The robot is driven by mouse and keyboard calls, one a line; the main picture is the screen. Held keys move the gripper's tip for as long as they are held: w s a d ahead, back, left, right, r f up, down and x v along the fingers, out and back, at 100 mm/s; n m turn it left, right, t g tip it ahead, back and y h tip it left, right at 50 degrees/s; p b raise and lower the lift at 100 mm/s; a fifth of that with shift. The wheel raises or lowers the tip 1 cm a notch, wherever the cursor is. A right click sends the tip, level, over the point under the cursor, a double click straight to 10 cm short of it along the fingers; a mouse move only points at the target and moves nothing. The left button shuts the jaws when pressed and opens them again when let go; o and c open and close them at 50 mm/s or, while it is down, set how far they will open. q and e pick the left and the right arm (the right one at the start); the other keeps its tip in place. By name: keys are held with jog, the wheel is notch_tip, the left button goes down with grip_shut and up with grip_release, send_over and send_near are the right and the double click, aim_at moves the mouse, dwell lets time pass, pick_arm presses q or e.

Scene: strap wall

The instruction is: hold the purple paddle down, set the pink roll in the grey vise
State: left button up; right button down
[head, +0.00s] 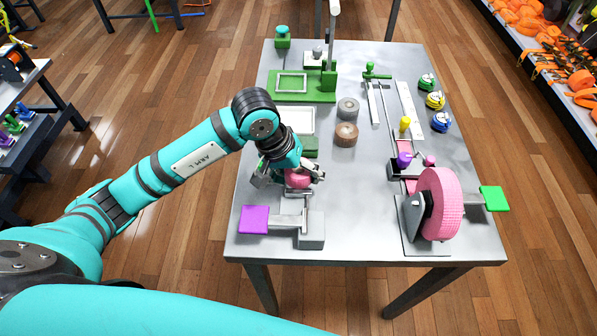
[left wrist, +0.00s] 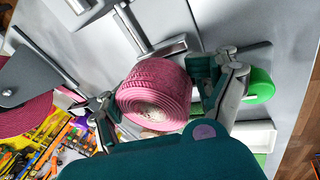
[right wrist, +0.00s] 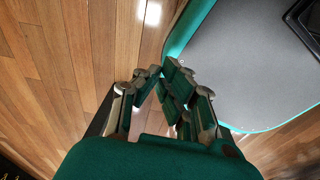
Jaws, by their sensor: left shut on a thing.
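My left gripper (head: 294,177) is shut on the pink roll (head: 298,180), with one finger on each side of it. The left wrist view also shows the pink roll (left wrist: 153,98) between the fingers. The purple paddle (head: 254,219) sticks out to the left of the grey vise (head: 312,232) at the table's near left. The held roll is just beyond the vise; I cannot tell if it touches the table. Nothing presses on the paddle. My right gripper (right wrist: 162,75) is not seen in the head view; in its wrist view its fingertips are together, empty, over the floor.
A large pink wheel (head: 440,203) with a green paddle (head: 494,198) stands at the table's near right. Grey and brown rolls (head: 346,134) stand in the middle. A green frame (head: 291,84) is farther back. The metal tabletop (head: 365,220) is clear between vise and wheel.

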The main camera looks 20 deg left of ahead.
pick_arm(q)
jog(key=shift+f, duration=0.5)
